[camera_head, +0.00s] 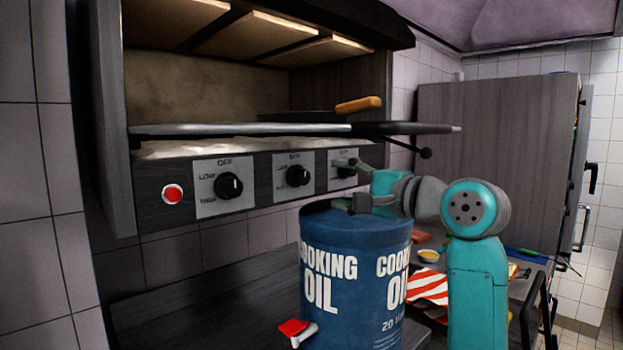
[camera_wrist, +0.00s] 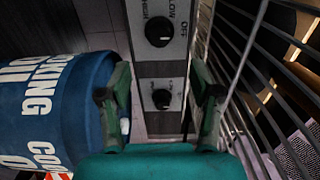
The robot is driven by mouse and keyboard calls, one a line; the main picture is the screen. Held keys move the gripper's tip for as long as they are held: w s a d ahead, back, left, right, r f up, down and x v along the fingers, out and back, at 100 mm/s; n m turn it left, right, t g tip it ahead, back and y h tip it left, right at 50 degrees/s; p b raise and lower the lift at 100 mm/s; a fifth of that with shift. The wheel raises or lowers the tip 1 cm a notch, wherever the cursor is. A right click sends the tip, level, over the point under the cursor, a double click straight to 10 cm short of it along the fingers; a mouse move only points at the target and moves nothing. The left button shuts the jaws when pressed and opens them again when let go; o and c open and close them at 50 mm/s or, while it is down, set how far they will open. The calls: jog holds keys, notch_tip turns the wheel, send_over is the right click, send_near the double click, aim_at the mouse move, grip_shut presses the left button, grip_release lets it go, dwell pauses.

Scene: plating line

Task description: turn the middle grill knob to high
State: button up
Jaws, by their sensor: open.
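The middle grill knob (camera_head: 298,175) is black on a pale plate marked OFF at the top, on the dark panel. I cannot read its setting. The left knob (camera_head: 229,186) is beside it, and the right knob (camera_head: 346,170) is partly hidden by my gripper. My gripper (camera_head: 350,183) is open and empty, in front of the panel's right part. In the wrist view, a knob that appears to be the middle one (camera_wrist: 158,31) sits above and beyond the fingertips. A second knob (camera_wrist: 161,98) shows between the open fingers (camera_wrist: 161,95); no contact is visible.
A blue cooking oil drum (camera_head: 330,235) stands just below my gripper. A red button (camera_head: 172,194) is left of the knobs. Wire bars (camera_wrist: 255,80) run along the wrist view's right side.

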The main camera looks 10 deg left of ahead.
aim_at(305, 178)
jog(key=x, duration=1)
jog(key=shift+w+a, duration=0.1)
jog(key=shift+w, duration=0.05)
jog(key=shift+c, duration=0.2)
jog(key=c, duration=1.1)
